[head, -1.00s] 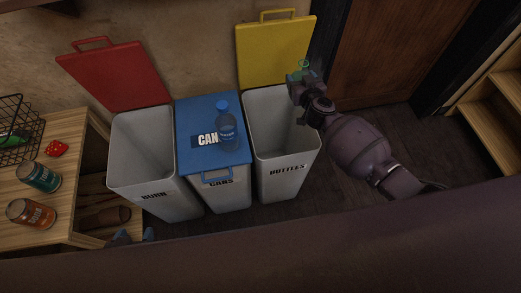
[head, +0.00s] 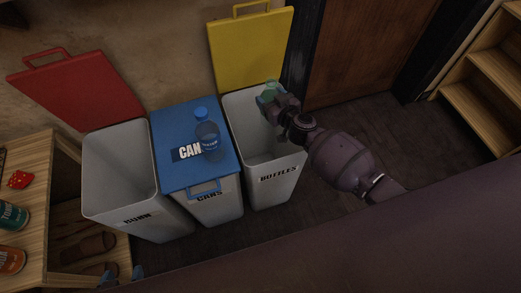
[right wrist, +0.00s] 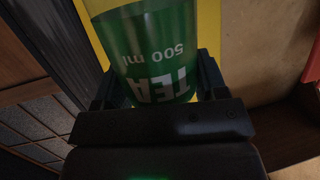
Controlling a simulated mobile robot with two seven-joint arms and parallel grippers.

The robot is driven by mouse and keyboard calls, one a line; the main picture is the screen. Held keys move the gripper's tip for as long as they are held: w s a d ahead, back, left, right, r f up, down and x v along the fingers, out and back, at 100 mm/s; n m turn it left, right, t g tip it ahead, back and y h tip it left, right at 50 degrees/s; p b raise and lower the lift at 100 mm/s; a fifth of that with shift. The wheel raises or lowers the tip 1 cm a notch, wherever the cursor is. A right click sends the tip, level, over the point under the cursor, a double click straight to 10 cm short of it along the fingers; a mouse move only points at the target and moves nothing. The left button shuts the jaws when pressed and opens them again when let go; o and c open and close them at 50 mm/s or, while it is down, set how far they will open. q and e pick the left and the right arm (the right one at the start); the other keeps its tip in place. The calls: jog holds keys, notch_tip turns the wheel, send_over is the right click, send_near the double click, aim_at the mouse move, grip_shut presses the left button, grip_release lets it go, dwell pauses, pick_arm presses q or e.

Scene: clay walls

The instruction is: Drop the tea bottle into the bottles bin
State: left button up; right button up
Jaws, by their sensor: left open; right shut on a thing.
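The tea bottle (right wrist: 160,55) has a green label reading TEA 500 ml and fills the middle of the right wrist view. My right gripper (head: 268,98) is shut on it. In the head view the bottle (head: 271,87) is small, greenish and partly hidden by the gripper. It appears over the back part of the open bottles bin (head: 275,180), a grey bin labelled BOTTLES; its exact height above the rim is unclear. My left gripper (head: 123,271) shows only as two bluish fingertips, apart and empty, at the lower left.
The yellow lid (head: 250,50) stands raised behind the bottles bin. The cans bin's blue lid (head: 175,128) is closed, with a blue water bottle (head: 207,135) on it. The burn bin (head: 120,185) is open, its red lid (head: 75,90) raised. A wooden shelf (head: 35,165) stands at left.

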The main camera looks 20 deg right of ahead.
jog(key=shift+f, duration=0.45)
jog(key=shift+r, duration=0.15)
jog(key=o, duration=1)
jog(key=p+v, duration=0.2)
jog(key=v, duration=0.8)
jog(key=shift+s+p, duration=0.3)
jog(key=shift+s, duration=0.1)
